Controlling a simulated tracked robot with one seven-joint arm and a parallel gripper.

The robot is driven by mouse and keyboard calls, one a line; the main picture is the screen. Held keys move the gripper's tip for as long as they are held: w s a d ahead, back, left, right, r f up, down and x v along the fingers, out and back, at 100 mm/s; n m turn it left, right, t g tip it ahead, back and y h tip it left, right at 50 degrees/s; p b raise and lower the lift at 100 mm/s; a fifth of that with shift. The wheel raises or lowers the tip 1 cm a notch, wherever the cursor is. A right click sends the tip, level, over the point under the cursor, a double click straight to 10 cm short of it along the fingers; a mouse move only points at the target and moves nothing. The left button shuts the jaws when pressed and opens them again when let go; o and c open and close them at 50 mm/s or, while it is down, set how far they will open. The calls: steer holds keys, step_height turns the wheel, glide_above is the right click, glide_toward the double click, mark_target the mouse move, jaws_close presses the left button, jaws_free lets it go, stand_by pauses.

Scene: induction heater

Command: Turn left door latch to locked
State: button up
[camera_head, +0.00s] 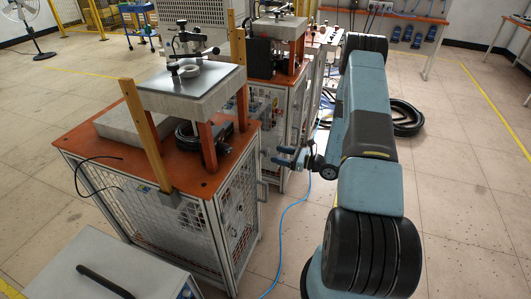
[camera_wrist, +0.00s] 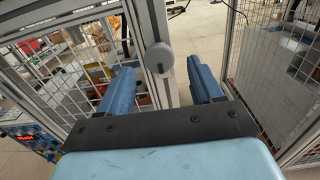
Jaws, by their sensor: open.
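A round grey knob (camera_wrist: 159,57), which looks like the door latch, sits on an aluminium upright in the wrist view. Its turned position cannot be told. My gripper (camera_wrist: 161,72) is open, with one blue finger on each side of the knob in the picture; contact is not visible. A mesh panel (camera_wrist: 70,85) is left of the upright, and another mesh panel (camera_wrist: 302,75) is at the right. In the head view my gripper (camera_head: 282,157) is beside the heater cabinets, right of the nearer cabinet (camera_head: 150,215). The latch cannot be made out there.
The nearer cabinet has an orange top (camera_head: 80,141) and a raised plate (camera_head: 190,88). Another cabinet (camera_head: 293,115) stands behind it. A blue cable (camera_head: 283,235) lies on the floor below my gripper. A black hose coil (camera_head: 407,118) lies behind my arm. Floor at the right is clear.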

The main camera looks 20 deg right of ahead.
mark_target(267, 151)
steer(key=shift+x, duration=3.05)
steer(key=shift+c, duration=0.2)
steer(key=c, duration=0.9)
